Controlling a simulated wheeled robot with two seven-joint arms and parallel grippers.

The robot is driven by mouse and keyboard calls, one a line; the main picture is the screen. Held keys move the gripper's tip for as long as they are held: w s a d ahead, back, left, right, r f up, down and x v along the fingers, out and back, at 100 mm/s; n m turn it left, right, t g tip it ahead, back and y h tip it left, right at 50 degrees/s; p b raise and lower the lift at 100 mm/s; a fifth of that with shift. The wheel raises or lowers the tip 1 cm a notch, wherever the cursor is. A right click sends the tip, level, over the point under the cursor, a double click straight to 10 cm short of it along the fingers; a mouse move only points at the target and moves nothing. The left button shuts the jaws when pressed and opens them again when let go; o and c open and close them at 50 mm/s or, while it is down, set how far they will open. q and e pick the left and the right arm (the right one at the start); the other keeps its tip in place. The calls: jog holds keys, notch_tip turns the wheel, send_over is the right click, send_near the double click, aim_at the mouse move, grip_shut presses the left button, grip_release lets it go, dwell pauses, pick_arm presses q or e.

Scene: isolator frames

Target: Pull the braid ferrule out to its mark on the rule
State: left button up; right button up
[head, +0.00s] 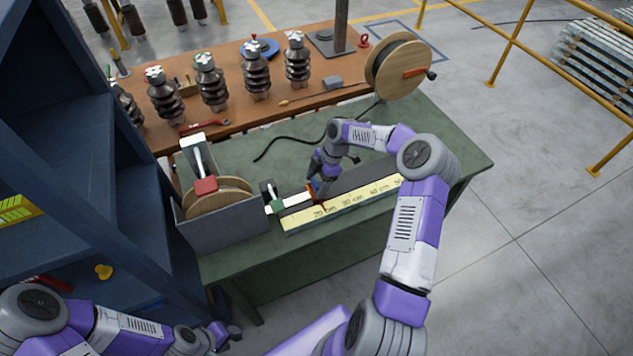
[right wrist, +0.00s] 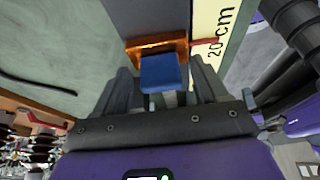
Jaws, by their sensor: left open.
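The braid ferrule shows in the right wrist view as a copper-orange piece (right wrist: 157,46) with a blue block (right wrist: 160,72). In the head view its orange edge (head: 311,188) shows beside the gripper. The fingers of my right gripper (head: 319,188) flank the blue block closely and appear shut on it. The yellow rule (head: 340,207) lies alongside; a red pointer at the ferrule (right wrist: 205,42) sits close to the "20 cm" print. A white braid strip (head: 296,200) runs from a green clamp (head: 277,206) towards the ferrule. My left gripper (head: 228,333) is open and empty, away from the bench.
A grey box (head: 222,232) holding a reel (head: 218,197) stands left of the rule. A black cable lies on the green bench (head: 240,150). A blue shelf rises at left.

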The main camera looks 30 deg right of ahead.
jog(key=v, duration=0.7)
jog(key=shift+r, duration=0.25)
jog(key=shift+s+d, duration=0.1)
jog(key=shift+d, duration=0.05)
